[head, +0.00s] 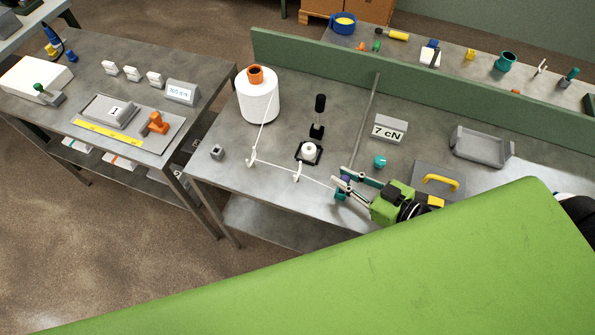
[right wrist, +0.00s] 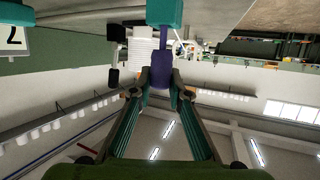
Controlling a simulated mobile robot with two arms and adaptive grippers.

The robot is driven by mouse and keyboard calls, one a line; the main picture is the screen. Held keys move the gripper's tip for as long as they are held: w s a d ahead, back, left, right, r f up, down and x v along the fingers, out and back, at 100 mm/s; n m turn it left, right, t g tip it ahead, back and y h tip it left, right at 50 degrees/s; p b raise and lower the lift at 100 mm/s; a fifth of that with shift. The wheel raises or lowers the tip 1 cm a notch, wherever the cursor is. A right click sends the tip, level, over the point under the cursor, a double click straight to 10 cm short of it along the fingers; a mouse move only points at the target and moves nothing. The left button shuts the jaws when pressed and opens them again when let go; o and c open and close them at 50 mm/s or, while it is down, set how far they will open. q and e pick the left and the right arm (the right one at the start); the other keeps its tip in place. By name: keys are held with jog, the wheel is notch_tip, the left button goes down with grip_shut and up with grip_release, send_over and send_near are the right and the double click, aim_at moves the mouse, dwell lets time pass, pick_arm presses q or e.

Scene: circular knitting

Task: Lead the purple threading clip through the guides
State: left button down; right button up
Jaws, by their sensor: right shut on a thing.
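The purple threading clip (right wrist: 161,72) is between the fingertips of my right gripper (right wrist: 161,86), which is shut on it. In the head view the clip (head: 345,180) is small and partly covered by the fingers of the right gripper (head: 346,186), low over the table's front edge. White yarn runs from the white cone (head: 258,100) down to a left white guide (head: 251,161), on to a second white guide (head: 297,173), then to the clip. A teal part (right wrist: 164,12) is right beside the clip in the right wrist view. My left gripper is out of view.
A black-based white spool (head: 309,151) and a black-topped post (head: 318,115) stand behind the yarn. A teal knob (head: 380,161), a "7 cN" block (head: 390,128), a yellow-handled grey box (head: 438,185) and a grey tray (head: 480,146) are to the right. A green partition (head: 420,95) runs behind.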

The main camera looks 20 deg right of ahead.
jog(key=shift+f, duration=0.15)
jog(key=shift+f+b, duration=0.35)
jog(key=shift+f, duration=0.1)
jog(key=shift+f, duration=0.15)
dwell(0.5)
jog(key=o, duration=1)
jog(key=v, duration=1.2)
